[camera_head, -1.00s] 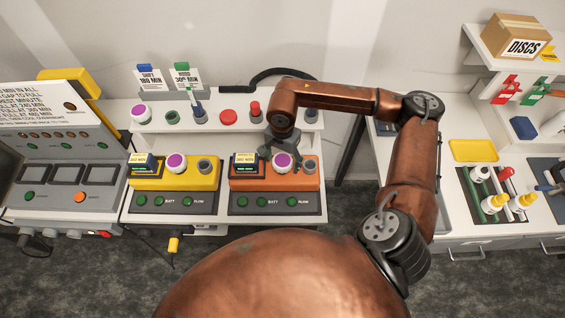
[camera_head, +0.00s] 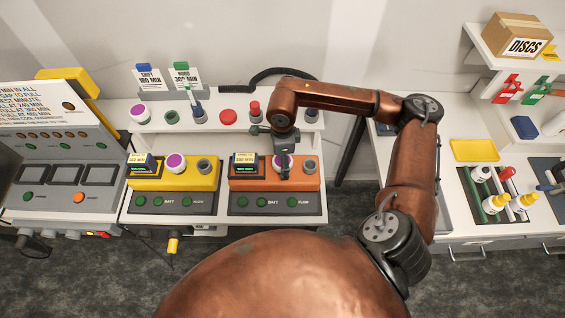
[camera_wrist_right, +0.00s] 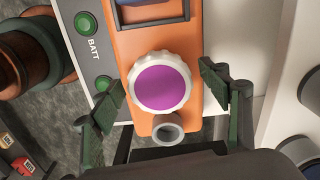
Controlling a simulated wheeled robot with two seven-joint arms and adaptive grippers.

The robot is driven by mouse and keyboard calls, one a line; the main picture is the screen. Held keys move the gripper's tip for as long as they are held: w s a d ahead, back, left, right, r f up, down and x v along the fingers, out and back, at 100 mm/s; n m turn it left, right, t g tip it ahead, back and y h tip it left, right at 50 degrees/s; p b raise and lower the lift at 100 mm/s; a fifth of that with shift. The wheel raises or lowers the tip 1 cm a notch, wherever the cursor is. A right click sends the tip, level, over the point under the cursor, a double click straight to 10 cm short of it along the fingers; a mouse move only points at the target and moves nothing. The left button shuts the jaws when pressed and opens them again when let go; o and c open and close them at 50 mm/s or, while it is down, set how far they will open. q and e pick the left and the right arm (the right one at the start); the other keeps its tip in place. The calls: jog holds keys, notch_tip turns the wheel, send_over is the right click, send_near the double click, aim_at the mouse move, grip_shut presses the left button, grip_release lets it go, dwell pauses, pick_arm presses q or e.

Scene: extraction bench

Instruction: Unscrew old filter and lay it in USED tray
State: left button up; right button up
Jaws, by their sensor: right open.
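The filter with a purple top and white ribbed rim (camera_wrist_right: 162,82) sits on the orange unit (camera_head: 311,180). My right gripper (camera_wrist_right: 164,88) is open, its two dark green fingers apart on either side of the filter, with gaps showing. In the head view my right gripper (camera_head: 284,163) is above the orange unit and hides part of the filter (camera_head: 276,162). A similar purple filter (camera_head: 175,162) sits on the yellow unit (camera_head: 207,181). No tray with a readable USED label shows. My left gripper is out of view.
A grey port (camera_wrist_right: 168,129) stands beside the filter. Behind the units, a shelf holds a white-and-purple cap (camera_head: 139,113), a red knob (camera_head: 228,117) and small cylinders. On the right bench are a yellow tray (camera_head: 474,150) and a rack of bottles (camera_head: 493,204).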

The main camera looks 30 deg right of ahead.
jog(key=m, duration=0.8)
jog(key=shift+m+p, duration=0.3)
jog(key=m, duration=0.4)
jog(key=shift+p, duration=0.3)
jog(key=m, duration=0.3)
jog(key=shift+m, duration=0.4)
jog(key=shift+c, duration=0.7)
